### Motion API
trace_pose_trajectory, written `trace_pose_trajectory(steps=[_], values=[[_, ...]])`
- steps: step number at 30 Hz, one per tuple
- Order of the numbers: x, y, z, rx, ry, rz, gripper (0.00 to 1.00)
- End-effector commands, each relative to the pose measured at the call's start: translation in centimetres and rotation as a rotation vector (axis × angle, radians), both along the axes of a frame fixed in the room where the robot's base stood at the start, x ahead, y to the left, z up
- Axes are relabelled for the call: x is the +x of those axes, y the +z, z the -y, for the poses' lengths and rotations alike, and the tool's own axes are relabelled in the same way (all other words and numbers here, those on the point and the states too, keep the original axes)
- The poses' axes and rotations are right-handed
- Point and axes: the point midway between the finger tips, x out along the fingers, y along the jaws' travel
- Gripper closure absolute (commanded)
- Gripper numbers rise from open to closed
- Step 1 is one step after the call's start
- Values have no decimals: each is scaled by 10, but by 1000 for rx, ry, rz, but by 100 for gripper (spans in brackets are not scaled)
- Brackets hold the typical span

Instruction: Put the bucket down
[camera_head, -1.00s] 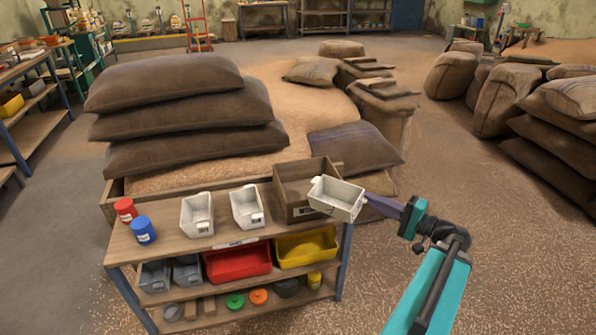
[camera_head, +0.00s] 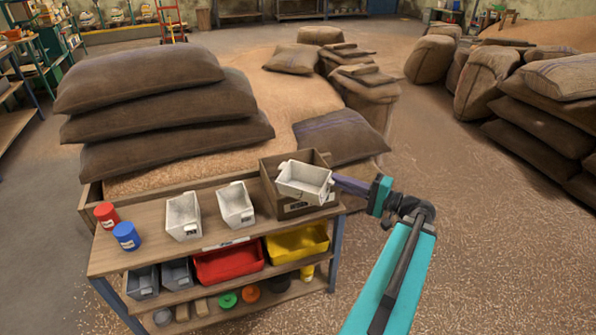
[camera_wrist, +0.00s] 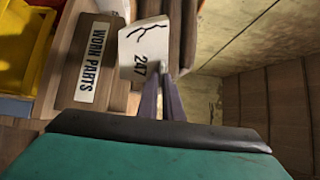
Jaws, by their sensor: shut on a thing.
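A small white bucket (camera_head: 304,181) hangs in my gripper (camera_head: 336,183) at the right end of the workbench, in front of and partly over the wooden box. In the wrist view the bucket (camera_wrist: 143,48) shows the number 247 and a dark crack-like mark. My gripper (camera_wrist: 163,74) is shut on the bucket's edge. The wooden box (camera_head: 268,172) carries the label WORN PARTS (camera_wrist: 94,63). In the head view the bucket hides part of the box. I cannot tell whether the bucket touches the box.
Two similar white buckets (camera_head: 183,217) and (camera_head: 236,205) stand on the bench top (camera_head: 150,246), left of the box. A red can (camera_head: 106,215) and a blue can (camera_head: 126,236) stand at its left end. Red (camera_head: 228,263) and yellow (camera_head: 297,243) bins sit below.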

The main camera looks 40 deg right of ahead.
Motion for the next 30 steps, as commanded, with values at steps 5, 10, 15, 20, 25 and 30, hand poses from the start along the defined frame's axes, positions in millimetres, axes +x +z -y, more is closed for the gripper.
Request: trace_pose_trajectory(steps=[5, 10, 15, 20, 25, 30], values=[[1, 0, 2, 0, -2, 1, 100], [12, -1, 9, 0, -1, 1, 100], [34, -3, 19, 0, -1, 1, 100], [55, -5, 29, 0, -1, 1, 100], [77, -8, 39, 0, -2, 1, 100], [97, -9, 48, 0, -2, 1, 100]])
